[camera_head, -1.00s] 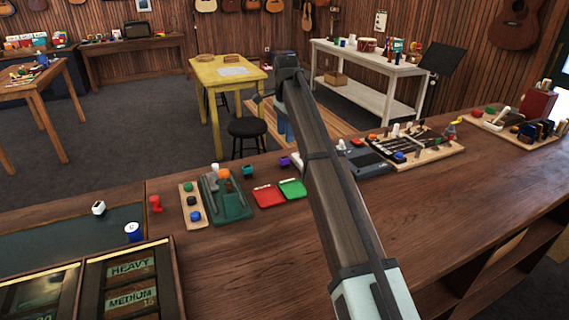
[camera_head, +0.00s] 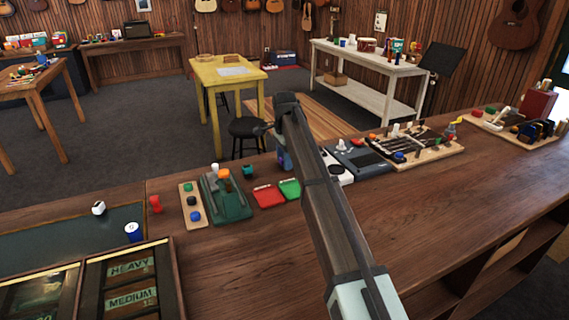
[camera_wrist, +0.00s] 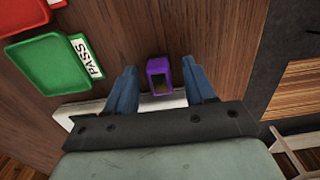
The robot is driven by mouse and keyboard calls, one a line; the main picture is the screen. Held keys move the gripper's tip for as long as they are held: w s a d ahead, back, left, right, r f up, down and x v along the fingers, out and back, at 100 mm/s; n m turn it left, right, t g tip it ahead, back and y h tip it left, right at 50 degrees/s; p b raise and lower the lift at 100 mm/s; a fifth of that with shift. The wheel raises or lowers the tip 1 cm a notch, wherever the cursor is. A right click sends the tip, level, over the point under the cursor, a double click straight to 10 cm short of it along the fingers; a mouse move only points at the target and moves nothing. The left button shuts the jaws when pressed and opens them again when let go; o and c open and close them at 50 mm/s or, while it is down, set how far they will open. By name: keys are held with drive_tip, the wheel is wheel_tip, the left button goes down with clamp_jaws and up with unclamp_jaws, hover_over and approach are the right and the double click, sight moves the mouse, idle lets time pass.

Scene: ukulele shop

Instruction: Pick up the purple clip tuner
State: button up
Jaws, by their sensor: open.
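The purple clip tuner (camera_wrist: 159,76) stands on the wooden counter in the wrist view, a small purple block with a dark opening in its face. My gripper (camera_wrist: 158,68) is open, with one blue finger on each side of the tuner. Gaps show between the tuner and both fingers, and I cannot tell how high the fingertips are above the counter. In the head view my gripper (camera_head: 284,160) is down near the counter's far edge. The tuner is hidden there behind my arm and gripper.
A green tray (camera_wrist: 46,64) marked PASS lies left of the gripper, beside a red tray (camera_head: 268,195). A pale strip lies close behind the tuner in the wrist view. A dark flat device (camera_head: 362,160) stands to the right.

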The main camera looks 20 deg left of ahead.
clamp_jaws()
idle(0.5)
drive_tip(key=shift+r, duration=0.1)
